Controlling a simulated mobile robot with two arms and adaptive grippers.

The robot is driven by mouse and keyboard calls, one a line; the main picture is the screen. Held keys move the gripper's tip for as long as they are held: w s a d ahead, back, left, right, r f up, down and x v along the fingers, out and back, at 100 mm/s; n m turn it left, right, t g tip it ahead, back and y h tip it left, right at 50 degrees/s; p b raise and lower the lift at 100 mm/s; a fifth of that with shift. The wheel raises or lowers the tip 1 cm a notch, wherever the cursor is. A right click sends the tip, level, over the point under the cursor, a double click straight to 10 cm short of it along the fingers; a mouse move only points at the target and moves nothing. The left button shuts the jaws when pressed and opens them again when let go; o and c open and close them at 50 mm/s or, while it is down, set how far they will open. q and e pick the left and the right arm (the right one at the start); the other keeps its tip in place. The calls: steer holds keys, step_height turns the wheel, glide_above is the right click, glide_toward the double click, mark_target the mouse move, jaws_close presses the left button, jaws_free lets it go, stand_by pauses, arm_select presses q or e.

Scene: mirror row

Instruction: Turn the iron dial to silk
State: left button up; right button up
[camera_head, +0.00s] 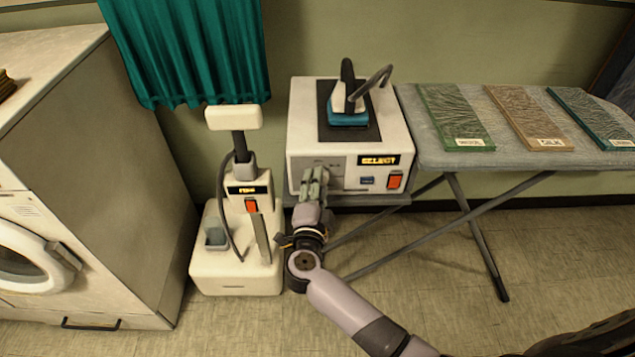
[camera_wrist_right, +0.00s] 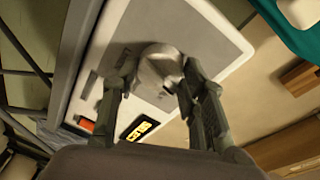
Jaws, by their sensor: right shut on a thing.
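The iron station (camera_head: 305,135) is a cream box with a blue-and-white iron (camera_head: 348,108) resting on its dark top pad. Its front has a lit display (camera_head: 380,160) that seems to read SELECT. The dial (camera_wrist_right: 160,66) is a round grey knob on the front panel, seen in the right wrist view. My right gripper (camera_head: 316,178) reaches the panel's left part and hides the dial in the head view. In the right wrist view its fingers (camera_wrist_right: 158,76) are closed on the dial from both sides. The dial's setting cannot be read. My left gripper is not in view.
A cream steamer unit (camera_head: 235,272) stands just left of my right arm. An ironing board (camera_head: 415,120) at the right bears several labelled fabric panels. A washing machine (camera_head: 120,150) stands at the left. A teal curtain (camera_head: 190,50) hangs behind. An orange switch (camera_head: 394,181) sits at the panel's right.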

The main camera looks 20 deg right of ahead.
steer(key=shift+m+g+y+p, duration=0.4)
steer(key=shift+m+p, duration=0.95)
steer(key=shift+m, duration=2.05)
steer(key=o, duration=1.2)
steer(key=shift+r, duration=0.1)
steer(key=shift+d, duration=0.1)
